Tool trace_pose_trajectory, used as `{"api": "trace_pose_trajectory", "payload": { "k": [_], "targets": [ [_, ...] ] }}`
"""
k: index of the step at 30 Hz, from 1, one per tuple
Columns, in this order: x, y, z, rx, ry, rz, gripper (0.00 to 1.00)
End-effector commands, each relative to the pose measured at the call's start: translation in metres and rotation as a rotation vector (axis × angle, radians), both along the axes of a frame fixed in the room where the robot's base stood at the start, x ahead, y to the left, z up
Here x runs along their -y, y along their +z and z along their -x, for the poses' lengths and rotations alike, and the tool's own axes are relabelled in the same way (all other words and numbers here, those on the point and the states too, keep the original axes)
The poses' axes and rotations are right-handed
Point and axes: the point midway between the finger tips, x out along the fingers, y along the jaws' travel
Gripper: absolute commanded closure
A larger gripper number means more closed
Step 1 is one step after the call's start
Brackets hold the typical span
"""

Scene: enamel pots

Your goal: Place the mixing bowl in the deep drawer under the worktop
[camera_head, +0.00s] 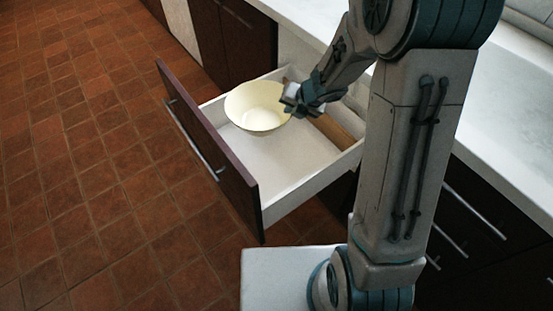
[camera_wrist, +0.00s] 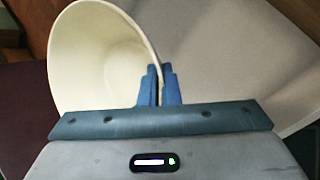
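The mixing bowl (camera_head: 256,108) is cream-coloured and upright, within the outline of the open deep drawer (camera_head: 275,160) towards its far end. I cannot tell whether its base touches the drawer floor. My gripper (camera_head: 290,97) is at the bowl's right rim. In the wrist view the bowl (camera_wrist: 95,55) fills the upper left, and the blue fingers of my gripper (camera_wrist: 160,85) are close together with the bowl's rim between them. The drawer floor (camera_wrist: 220,50) shows pale to the right of the fingers.
The drawer's dark front panel (camera_head: 208,150) with a bar handle stands out over the tiled floor (camera_head: 90,180). A brown wooden piece (camera_head: 336,132) lies along the drawer's cabinet side. The white worktop (camera_head: 505,130) runs along the right. The near part of the drawer is bare.

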Motion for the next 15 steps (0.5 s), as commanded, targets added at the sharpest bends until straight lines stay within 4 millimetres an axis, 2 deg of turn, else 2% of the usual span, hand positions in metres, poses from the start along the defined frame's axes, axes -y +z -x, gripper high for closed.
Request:
{"api": "trace_pose_trajectory", "payload": {
  "k": [1,6,15],
  "targets": [
    [0.000,-0.023,-0.001,0.002,0.000,-0.001,1.00],
    [0.000,-0.054,-0.001,0.002,0.000,-0.001,1.00],
    [0.000,-0.077,-0.001,0.002,0.000,-0.001,1.00]
  ]
}}
